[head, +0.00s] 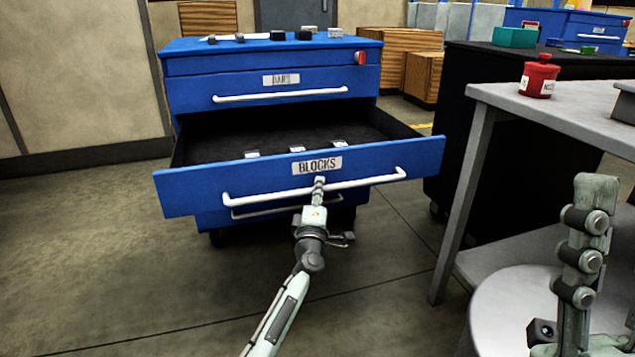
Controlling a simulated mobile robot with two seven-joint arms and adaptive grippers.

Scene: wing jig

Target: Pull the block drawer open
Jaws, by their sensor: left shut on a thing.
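The block drawer (228,178) is the blue drawer labelled BLOCKS, and it stands pulled well out of the blue cabinet (190,100). Its dark interior shows, with a few small pale-topped pieces just behind the front panel. The white bar handle (365,182) runs across the drawer front. My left gripper (319,185) is shut on the middle of this handle, with its arm reaching up from the bottom of the view. My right gripper (588,235) stands upright at the lower right, away from the cabinet and partly cut off. Its jaw opening cannot be made out.
A closed drawer labelled BARS (330,88) is above, and another handle shows below. Small items lie on the cabinet top. A grey table (550,108) with a red canister (539,78) stands right, beside a black cabinet (475,85). The floor in front left (90,260) is clear.

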